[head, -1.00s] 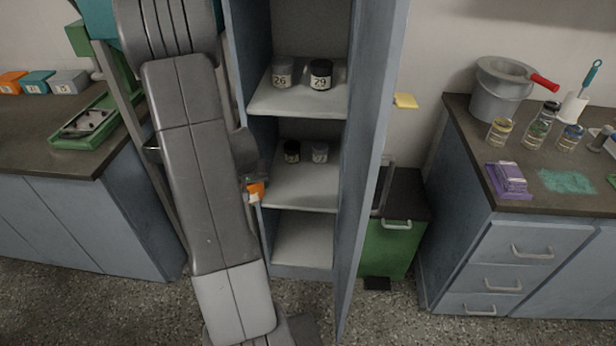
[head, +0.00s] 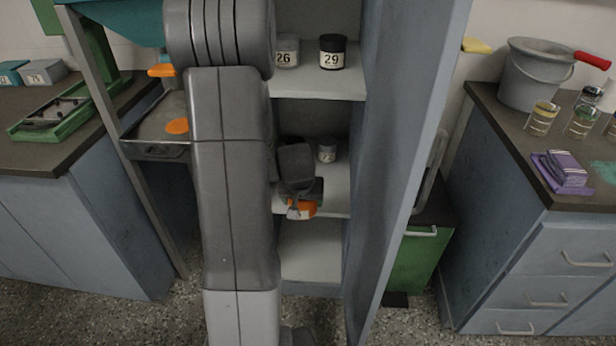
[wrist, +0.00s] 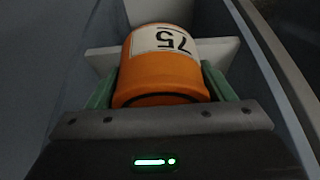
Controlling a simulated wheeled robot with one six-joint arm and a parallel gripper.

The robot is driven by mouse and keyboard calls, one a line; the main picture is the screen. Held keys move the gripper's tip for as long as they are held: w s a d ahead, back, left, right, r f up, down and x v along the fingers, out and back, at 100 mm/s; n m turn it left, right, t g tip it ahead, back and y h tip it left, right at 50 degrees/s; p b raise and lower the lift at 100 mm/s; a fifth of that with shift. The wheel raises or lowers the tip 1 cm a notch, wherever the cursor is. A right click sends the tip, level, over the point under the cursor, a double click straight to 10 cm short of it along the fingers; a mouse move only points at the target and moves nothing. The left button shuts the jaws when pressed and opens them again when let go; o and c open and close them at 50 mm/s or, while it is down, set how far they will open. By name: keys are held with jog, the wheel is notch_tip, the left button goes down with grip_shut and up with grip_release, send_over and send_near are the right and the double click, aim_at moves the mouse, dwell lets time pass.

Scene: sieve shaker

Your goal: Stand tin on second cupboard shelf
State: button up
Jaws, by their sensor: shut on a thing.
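The tin (wrist: 165,75) is orange with a white label reading 75, upside down in the wrist view. My gripper (wrist: 160,88) is shut on it, with a green finger on each side. In the head view the tin (head: 303,209) shows below my gripper (head: 302,192), at the front edge of the middle visible shelf (head: 335,190) of the open cupboard (head: 405,150). I cannot tell whether the tin touches the shelf. A pale shelf board shows behind the tin in the wrist view.
A grey jar (head: 327,151) stands on the middle shelf. Jars 26 (head: 287,52) and 29 (head: 332,53) stand on the shelf above. The lower shelf (head: 310,250) looks empty. The open door bounds the right side. A green bin (head: 425,255) stands beyond it.

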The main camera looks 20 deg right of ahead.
jog(key=w+d+b, duration=0.1)
jog(key=w+d, duration=0.3)
jog(key=w, duration=0.3)
jog(key=w+d, duration=0.3)
jog(key=w, duration=0.5)
notch_tip(320, 180, down, 7)
jog(key=shift+r+b, duration=0.1)
jog(key=shift+b, duration=1.05)
jog(key=shift+w+d+f, duration=0.1)
jog(key=shift+d+f, duration=0.05)
jog(key=shift+f, duration=0.05)
jog(key=shift+r, duration=0.1)
jog(key=shift+f, duration=0.2)
jog(key=o, duration=1.1)
jog(key=shift+c, duration=0.2)
